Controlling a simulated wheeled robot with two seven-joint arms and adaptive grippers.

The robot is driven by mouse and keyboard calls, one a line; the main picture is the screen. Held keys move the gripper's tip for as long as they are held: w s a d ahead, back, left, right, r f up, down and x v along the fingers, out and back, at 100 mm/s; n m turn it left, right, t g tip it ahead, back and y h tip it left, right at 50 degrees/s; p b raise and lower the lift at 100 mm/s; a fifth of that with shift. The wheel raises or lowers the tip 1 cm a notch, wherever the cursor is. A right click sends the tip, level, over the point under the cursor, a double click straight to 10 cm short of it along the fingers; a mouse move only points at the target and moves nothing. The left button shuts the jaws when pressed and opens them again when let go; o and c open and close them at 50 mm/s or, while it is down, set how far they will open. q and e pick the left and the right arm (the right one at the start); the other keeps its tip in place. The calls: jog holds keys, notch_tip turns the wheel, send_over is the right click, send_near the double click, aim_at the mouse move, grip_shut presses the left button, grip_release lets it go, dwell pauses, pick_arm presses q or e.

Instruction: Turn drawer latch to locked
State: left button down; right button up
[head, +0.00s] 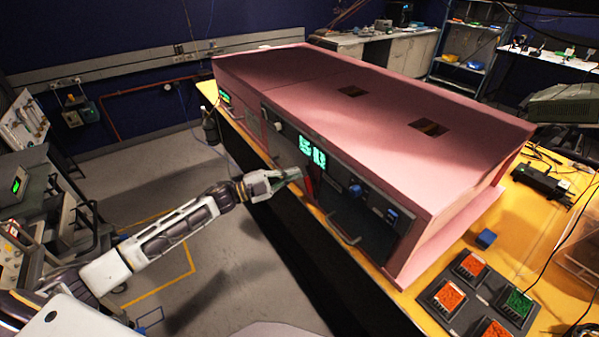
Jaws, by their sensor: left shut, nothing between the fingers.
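A large pink foam enclosure (400,130) stands on the yellow bench, with a dark front panel (285,145) facing my left arm. A red lever-like part (308,184) sits on the panel below the green lit display (312,152); it may be the drawer latch, and its setting cannot be read. A metal drawer handle (345,229) is lower right of it. My left gripper (292,177) is shut and empty, its tips just left of the red part; whether they touch it I cannot tell. My right gripper is not in view.
The floor left of the bench is mostly open.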

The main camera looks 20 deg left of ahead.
pick_arm(q)
jog(key=v, duration=0.8)
dwell(0.4)
jog(key=shift+s, duration=0.1)
